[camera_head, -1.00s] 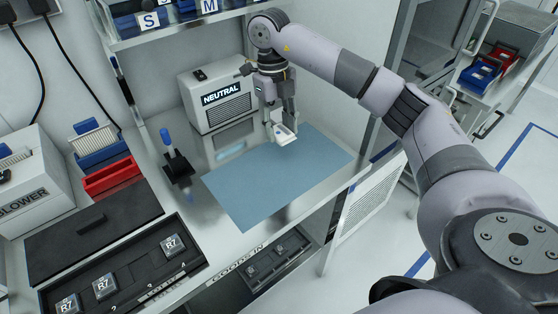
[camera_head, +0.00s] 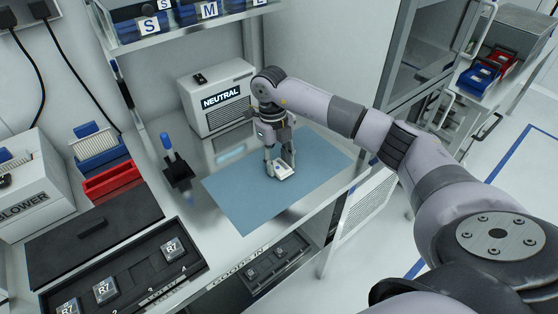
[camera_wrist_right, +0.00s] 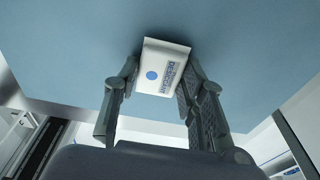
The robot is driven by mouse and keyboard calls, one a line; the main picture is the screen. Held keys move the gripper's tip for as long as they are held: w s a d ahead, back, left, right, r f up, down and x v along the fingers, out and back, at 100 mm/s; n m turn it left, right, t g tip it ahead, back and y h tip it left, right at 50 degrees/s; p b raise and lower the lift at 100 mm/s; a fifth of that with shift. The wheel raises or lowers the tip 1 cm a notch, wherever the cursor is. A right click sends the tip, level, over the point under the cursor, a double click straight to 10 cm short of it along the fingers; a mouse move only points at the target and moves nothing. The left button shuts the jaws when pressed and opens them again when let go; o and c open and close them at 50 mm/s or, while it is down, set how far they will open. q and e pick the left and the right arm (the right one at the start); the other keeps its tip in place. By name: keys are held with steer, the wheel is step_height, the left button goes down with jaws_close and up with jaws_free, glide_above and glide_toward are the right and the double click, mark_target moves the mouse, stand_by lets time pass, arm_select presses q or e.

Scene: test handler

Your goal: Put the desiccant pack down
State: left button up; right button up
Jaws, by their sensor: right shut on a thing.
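The desiccant pack (camera_head: 283,170) is a small white pack with a blue dot and blue lettering. It also shows in the right wrist view (camera_wrist_right: 163,68), between the two fingers. My right gripper (camera_head: 280,167) is shut on it, over the middle of the blue mat (camera_head: 239,207). The pack is at or just above the mat; I cannot tell whether it touches. In the right wrist view the gripper (camera_wrist_right: 158,82) has a finger on each side of the pack. My left gripper is not in view.
A white box marked NEUTRAL (camera_head: 218,98) stands behind the mat. A blue-handled tool in a black stand (camera_head: 176,165) is left of it. A red bin (camera_head: 112,181) and a black tray of R7 parts (camera_head: 125,268) lie further left. The mat around the gripper is clear.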

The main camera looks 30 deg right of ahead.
mark_target(275, 162)
steer(key=shift+f, duration=0.1)
steer(key=o, duration=1)
steer(key=r, duration=0.4)
steer(key=w+r, duration=0.1)
steer(key=r, duration=0.3)
steer(key=r+b, duration=0.1)
steer(key=r, duration=0.3)
steer(key=shift+w, duration=0.4)
steer(key=shift+a, duration=0.1)
